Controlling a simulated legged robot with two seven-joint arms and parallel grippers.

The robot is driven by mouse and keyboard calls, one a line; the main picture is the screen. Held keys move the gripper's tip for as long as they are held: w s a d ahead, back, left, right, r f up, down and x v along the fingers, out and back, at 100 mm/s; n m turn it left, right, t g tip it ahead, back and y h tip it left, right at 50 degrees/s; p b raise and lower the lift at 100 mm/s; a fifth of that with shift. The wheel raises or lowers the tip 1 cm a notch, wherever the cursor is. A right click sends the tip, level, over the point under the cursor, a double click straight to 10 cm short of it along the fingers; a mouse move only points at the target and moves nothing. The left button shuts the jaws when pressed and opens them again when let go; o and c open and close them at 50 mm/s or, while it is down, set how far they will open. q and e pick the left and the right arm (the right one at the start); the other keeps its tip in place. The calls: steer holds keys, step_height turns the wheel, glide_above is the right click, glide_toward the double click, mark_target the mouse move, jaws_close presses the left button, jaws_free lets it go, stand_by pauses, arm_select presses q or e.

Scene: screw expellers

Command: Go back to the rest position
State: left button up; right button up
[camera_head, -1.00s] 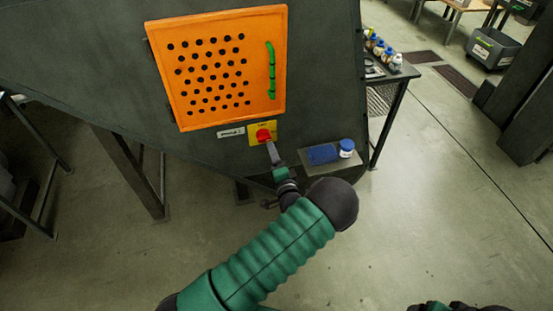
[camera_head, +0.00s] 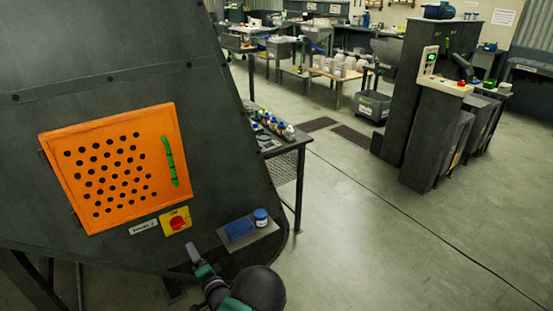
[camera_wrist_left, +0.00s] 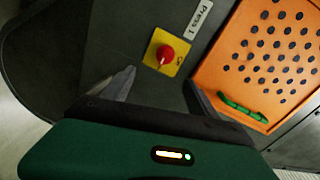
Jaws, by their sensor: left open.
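My left gripper (camera_head: 196,256) is in the lower middle of the head view, just below and right of the red switch knob (camera_head: 178,223) on its yellow plate. In the left wrist view the two fingers of the left gripper (camera_wrist_left: 158,92) are spread wide with nothing between them. The red knob (camera_wrist_left: 166,54) shows beyond the fingertips, apart from them. My right gripper is in neither view.
An orange perforated panel (camera_head: 112,170) with a green handle (camera_head: 169,160) is on the dark machine. A small shelf (camera_head: 262,236) on the machine holds a blue block (camera_head: 240,229) and a blue-lidded jar (camera_head: 261,217). A bottle-laden table (camera_head: 285,147) stands behind.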

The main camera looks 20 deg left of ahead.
arm_select(q)
steer(key=s+d+r+n+g+h+p, duration=0.25)
steer(key=d+r+h+p, duration=0.2)
steer(key=d, duration=0.35)
steer(key=s+d+r+n+g+h+p, duration=0.1)
steer(key=s+d+r+n+h+p, duration=0.25)
steer(key=d+r+h, duration=0.35)
steer(key=s+d+r+g+p, duration=0.1)
steer(key=s+d+r+g, duration=0.1)
steer(key=s, duration=0.6)
steer(key=s+d+r+g+h+p, duration=0.1)
steer(key=s+d+r, duration=0.3)
steer(key=s, duration=0.5)
steer(key=shift+s+d+r+g+p, duration=0.3)
steer(key=shift+d+g+p, duration=0.25)
steer(key=shift+g, duration=0.3)
steer(key=shift+a, duration=0.1)
